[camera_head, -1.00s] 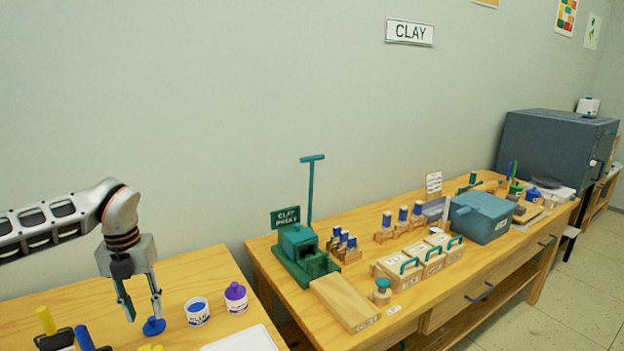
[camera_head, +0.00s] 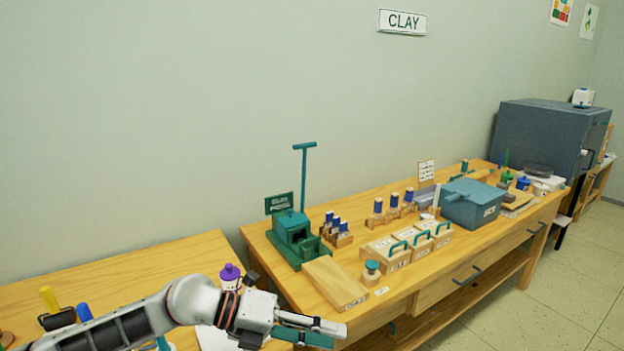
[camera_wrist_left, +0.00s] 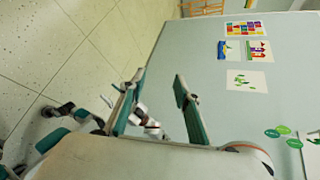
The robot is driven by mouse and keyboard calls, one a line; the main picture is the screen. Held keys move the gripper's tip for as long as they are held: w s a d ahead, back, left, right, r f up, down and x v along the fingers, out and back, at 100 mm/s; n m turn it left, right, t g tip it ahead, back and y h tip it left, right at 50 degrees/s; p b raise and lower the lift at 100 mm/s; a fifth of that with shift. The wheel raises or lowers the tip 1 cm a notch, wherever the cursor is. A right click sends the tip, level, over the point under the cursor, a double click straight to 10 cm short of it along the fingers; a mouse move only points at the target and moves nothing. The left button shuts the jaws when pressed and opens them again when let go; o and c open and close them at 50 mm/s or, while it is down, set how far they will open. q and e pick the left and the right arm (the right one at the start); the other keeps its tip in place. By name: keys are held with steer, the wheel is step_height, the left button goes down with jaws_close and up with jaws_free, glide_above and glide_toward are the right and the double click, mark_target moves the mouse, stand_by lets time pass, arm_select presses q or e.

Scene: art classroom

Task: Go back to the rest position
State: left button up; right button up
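My left gripper (camera_head: 337,335) is low in the head view, pointing right, in front of the gap between the two tables. In the left wrist view its two teal-lined fingers (camera_wrist_left: 160,80) stand apart with nothing held between them. The gripper is tilted, so the floor fills the left of that view and the wall the right. My right gripper does not show clearly in either view.
The clay table (camera_head: 405,308) on the right holds the green clay press (camera_head: 294,240), wooden boxes (camera_head: 385,255) and a blue-grey bin (camera_head: 474,205). A purple-lidded jar (camera_head: 230,275) stands on the left table (camera_head: 130,268), behind my arm. My arm hides the blue-labelled cup's place.

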arm_select(q)
steer(key=d+r+n+t+h, duration=0.3)
steer(key=r+n+t+h, duration=0.25)
steer(key=r, duration=0.55)
steer(key=w+a+n+t+y, duration=0.5)
steer(key=a+n+t+y, duration=0.5)
steer(key=a+n+t, duration=0.5)
steer(key=s+a+f+n+g+y, duration=0.5)
steer(key=a+f+y, duration=0.1)
steer(key=a+f, duration=0.4)
steer(key=s+a+f+n+g+y, duration=0.4)
steer(key=s+a+f+n+y, duration=0.15)
steer(key=a+f, duration=0.5)
steer(key=s+a+f+g+y, duration=0.1)
steer(key=s+a+f+g, duration=0.25)
steer(key=s, duration=0.25)
steer(key=s+a+f+g+y, duration=0.1)
steer(key=s+a+f+g, duration=0.1)
steer(key=s+f, duration=0.3)
steer(key=d+f+n+t+h, duration=0.3)
steer(key=d+f+h, duration=0.4)
steer(key=d+f, duration=0.5)
steer(key=d+t, duration=0.1)
steer(key=d, duration=0.2)
steer(key=shift+w+d+f+n, duration=0.3)
steer(key=shift+w+f, duration=0.05)
steer(key=shift+w, duration=0.05)
